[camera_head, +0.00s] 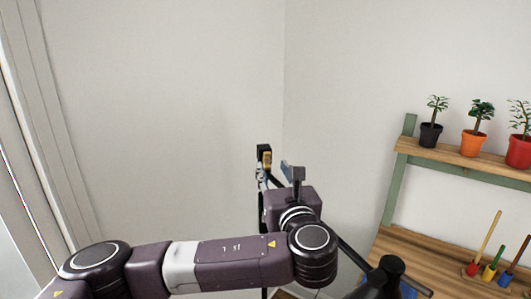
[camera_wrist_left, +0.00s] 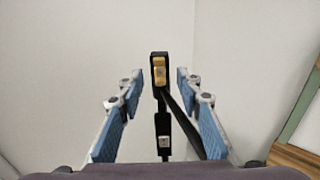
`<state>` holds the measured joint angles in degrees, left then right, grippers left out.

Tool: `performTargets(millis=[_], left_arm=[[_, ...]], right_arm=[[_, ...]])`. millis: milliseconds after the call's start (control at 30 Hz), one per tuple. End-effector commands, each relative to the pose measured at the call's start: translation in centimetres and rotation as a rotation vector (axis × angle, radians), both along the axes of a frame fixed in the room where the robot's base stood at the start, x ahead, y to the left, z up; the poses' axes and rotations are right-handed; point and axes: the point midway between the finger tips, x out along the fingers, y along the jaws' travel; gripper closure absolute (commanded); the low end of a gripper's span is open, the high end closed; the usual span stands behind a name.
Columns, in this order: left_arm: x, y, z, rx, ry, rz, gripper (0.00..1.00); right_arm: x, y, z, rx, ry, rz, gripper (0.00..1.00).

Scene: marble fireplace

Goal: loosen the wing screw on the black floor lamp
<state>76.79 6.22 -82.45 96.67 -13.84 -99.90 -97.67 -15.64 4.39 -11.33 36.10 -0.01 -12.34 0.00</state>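The black floor lamp (camera_wrist_left: 164,124) stands by the room corner, with a thin black pole and a slanting black arm. A yellow-gold wing screw (camera_wrist_left: 159,70) sits on the black block at its top; it also shows in the head view (camera_head: 267,159). My left gripper (camera_head: 275,169) is open, its blue-padded fingers apart to either side of the lamp in the wrist view. Nothing is gripped. The screw shows between the fingertips, seemingly a little beyond them; the exact gap is unclear. The gripper and arm hide much of the lamp's lower part in the head view. My right gripper is not identifiable.
A green-framed wooden shelf (camera_head: 455,158) at right holds potted plants (camera_head: 430,126). A black object (camera_head: 388,271) is at the lamp arm's lower end. Plain walls lie behind.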

Motion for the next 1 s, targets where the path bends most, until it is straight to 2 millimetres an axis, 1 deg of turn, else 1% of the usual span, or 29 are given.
performTargets(millis=[33, 200, 300, 400, 500, 600, 667, 733, 800, 867, 1000], left_arm=[[0.8, 0.3, 0.3, 0.001, 0.001, 0.005, 0.67], [3.5, 0.9, 0.4, 0.000, 0.001, 0.005, 0.67], [4.9, 1.1, 0.3, 0.001, 0.001, 0.003, 0.67], [5.9, 1.2, 0.2, -0.001, 0.000, 0.002, 0.67], [6.4, 1.4, 0.1, -0.002, 0.000, 0.001, 0.67], [6.6, 1.4, 0.0, -0.002, 0.000, -0.001, 0.67], [6.7, 1.4, 0.0, -0.002, 0.000, -0.001, 0.67], [6.7, 1.4, 0.0, -0.002, 0.000, -0.001, 0.67], [6.7, 1.4, 0.0, -0.002, 0.000, -0.001, 0.67], [6.6, 1.4, 0.0, -0.002, 0.000, -0.001, 0.73], [6.6, 1.4, 0.0, -0.002, 0.000, 0.000, 0.88]], right_arm=[[-1.1, 0.2, 0.6, 0.002, 0.016, -0.001, 0.60], [-4.4, 0.1, 1.6, -0.002, 0.062, -0.001, 0.60], [-5.3, -0.1, 2.1, -0.004, 0.074, 0.001, 0.60], [-5.2, -0.2, 2.4, -0.005, 0.073, 0.002, 0.60], [-4.2, -0.3, 2.6, -0.005, 0.058, 0.003, 0.60], [-2.5, -0.3, 2.7, -0.005, 0.035, 0.004, 0.60], [-1.8, -0.3, 2.8, -0.003, 0.023, 0.004, 0.60], [-1.4, -0.3, 2.7, -0.004, 0.018, 0.005, 0.60], [-1.5, -0.4, 2.7, -0.005, 0.020, 0.005, 0.60], [-1.7, -0.4, 2.7, -0.006, 0.023, 0.005, 0.60], [-2.8, -0.4, 2.7, -0.007, 0.038, 0.004, 0.60]])
